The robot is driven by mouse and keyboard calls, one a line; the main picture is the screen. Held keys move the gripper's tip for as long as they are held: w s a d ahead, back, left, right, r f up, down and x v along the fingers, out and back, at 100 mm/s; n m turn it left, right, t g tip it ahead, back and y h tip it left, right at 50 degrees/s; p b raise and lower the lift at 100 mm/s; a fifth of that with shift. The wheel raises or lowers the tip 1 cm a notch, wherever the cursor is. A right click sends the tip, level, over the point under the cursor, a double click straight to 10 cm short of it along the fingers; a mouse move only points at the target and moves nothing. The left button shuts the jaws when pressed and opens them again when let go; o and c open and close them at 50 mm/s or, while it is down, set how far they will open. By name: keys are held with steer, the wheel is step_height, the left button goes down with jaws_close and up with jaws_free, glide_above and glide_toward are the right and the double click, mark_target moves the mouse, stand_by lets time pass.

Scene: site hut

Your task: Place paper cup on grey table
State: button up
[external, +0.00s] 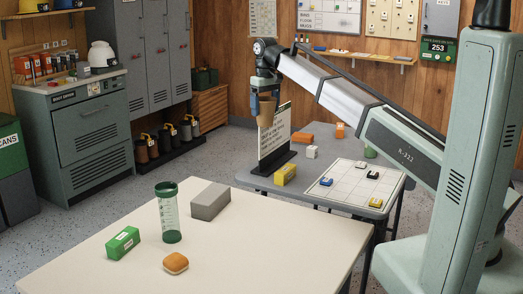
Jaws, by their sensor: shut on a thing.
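The paper cup (266,114) is tan and looks upright, held well above the far, grey table (312,188). My gripper (263,101) points down with its fingers shut on the cup. In the picture the cup overlaps the upper left part of a standing sign (278,135) at the grey table's left end. I cannot tell whether the cup is in front of the sign or directly above part of it.
The grey table carries a yellow block (285,174), a white cube (312,152), orange items (340,130) and a gridded board (350,183) with small pieces. The nearer cream table (235,260) holds a shaker bottle (168,212), grey block (210,201), green box (123,243) and bun-like item (176,263).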

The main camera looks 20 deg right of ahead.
steer(key=w+d+m, duration=0.2)
steer(key=w+d, duration=0.5)
steer(key=d, duration=0.3)
steer(key=w+d+m, duration=0.3)
steer(key=w+d, duration=0.5)
steer(key=d, duration=0.3)
steer(key=w+d+f+m, duration=0.1)
steer(key=w+d+m, duration=0.15)
steer(key=d, duration=0.95)
steer(key=w+d+m, duration=0.2)
steer(key=w+d, duration=0.2)
steer(key=d, duration=0.8)
steer(key=shift+n, duration=0.25)
steer(key=shift+w+d+f, duration=0.1)
steer(key=shift+f, duration=5.2)
steer(key=shift+w+f, duration=0.1)
steer(key=shift+f, duration=5.15)
steer(key=o, duration=0.8)
steer(key=shift+f, duration=0.1)
step_height(320, 180, up, 12)
steer(key=shift+r, duration=0.15)
